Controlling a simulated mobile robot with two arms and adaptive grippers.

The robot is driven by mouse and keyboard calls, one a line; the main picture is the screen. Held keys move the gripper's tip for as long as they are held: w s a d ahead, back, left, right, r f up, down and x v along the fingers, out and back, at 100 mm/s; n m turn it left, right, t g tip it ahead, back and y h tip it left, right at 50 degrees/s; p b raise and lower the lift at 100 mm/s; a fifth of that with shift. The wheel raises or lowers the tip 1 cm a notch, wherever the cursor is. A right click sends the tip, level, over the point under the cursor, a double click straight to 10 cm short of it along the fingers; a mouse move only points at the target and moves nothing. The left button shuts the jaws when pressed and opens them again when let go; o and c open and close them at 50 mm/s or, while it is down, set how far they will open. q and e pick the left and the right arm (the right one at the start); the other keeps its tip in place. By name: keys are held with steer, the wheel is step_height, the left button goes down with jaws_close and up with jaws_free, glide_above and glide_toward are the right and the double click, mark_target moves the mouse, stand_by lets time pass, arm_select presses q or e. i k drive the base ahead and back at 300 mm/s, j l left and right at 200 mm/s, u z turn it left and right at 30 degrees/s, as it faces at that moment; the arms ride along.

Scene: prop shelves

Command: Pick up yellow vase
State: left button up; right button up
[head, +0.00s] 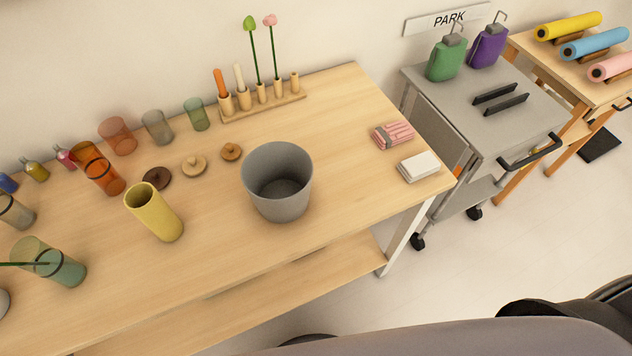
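The yellow vase (158,218) is a tall, plain cylinder with an open top. It stands upright on the wooden table, left of a grey bucket (278,190) and near the table's front side. Nothing is touching it. A rounded dark grey shape runs along the bottom right of the head view, with a black part at its right end; I cannot make out any fingers there. Neither of my grippers can be seen.
Wooden lids (194,166) lie behind the vase, and an orange glass (101,174) stands behind left. A greenish glass (60,268) with a stem stands front left. Cards (418,167) lie at the table's right end. The tabletop (215,240) between vase and bucket is clear.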

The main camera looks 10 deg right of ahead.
mark_target(142, 199)
steer(key=i+j+u, duration=0.1)
steer(key=u, duration=0.9)
